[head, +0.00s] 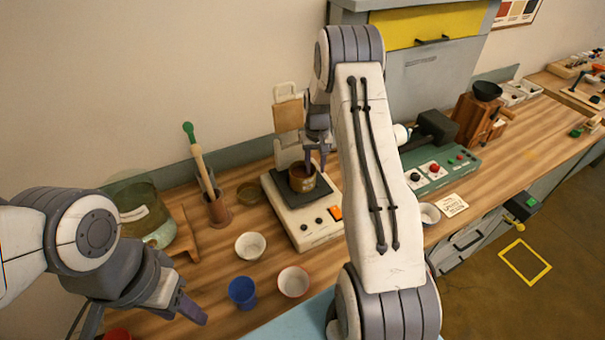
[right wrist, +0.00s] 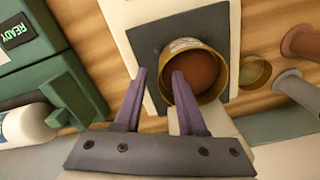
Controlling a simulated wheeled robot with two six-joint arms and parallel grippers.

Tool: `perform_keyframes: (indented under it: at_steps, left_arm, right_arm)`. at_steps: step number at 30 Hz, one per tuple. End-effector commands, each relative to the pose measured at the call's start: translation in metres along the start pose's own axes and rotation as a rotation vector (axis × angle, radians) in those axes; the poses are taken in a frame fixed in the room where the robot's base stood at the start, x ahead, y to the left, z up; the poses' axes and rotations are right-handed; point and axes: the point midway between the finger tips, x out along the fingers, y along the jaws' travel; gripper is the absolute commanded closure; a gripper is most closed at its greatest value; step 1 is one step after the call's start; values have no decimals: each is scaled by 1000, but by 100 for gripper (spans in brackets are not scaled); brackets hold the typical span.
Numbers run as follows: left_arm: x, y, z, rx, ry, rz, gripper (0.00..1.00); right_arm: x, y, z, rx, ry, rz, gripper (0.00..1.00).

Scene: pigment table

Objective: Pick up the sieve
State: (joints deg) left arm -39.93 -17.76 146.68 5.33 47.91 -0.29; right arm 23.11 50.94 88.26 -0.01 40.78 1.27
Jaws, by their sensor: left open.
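The sieve (head: 302,180) appears to be the round brass vessel with a label and reddish-brown inside, standing upright on the dark plate of a scale (head: 312,228). In the right wrist view the sieve (right wrist: 212,85) lies right of centre. My right gripper (head: 316,166) is at it from above. In the right wrist view its fingers (right wrist: 160,74) are apart, the right one overlapping the sieve's near wall and the left one outside it. Whether they touch the wall is unclear. My left gripper (head: 192,306) is open and empty, low at the left, away from the sieve.
A blue cup (head: 242,292) and white bowls (head: 250,246) (head: 293,281) stand in front of the scale. A brass dish (head: 250,193), a holder with a green-tipped tool (head: 217,208) and a glass jar (head: 140,212) are left. A green machine (head: 440,170) stands right.

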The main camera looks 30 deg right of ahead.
Motion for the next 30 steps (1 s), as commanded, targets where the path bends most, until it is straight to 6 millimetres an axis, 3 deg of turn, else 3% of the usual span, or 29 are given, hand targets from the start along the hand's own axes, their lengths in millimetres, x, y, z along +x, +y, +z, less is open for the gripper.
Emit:
perform_keyframes:
  at_steps: [1,3,4,30]
  left_arm:
    - [0,0,0,0,0,0,50]
    - [0,0,0,0,0,0,50]
    - [0,0,0,0,0,0,50]
    - [0,0,0,0,0,0,50]
  right_arm:
    - [0,0,0,0,0,0,68]
    - [0,0,0,0,0,0,95]
    - [0,0,0,0,0,0,100]
    - [-1,0,0,0,0,0,100]
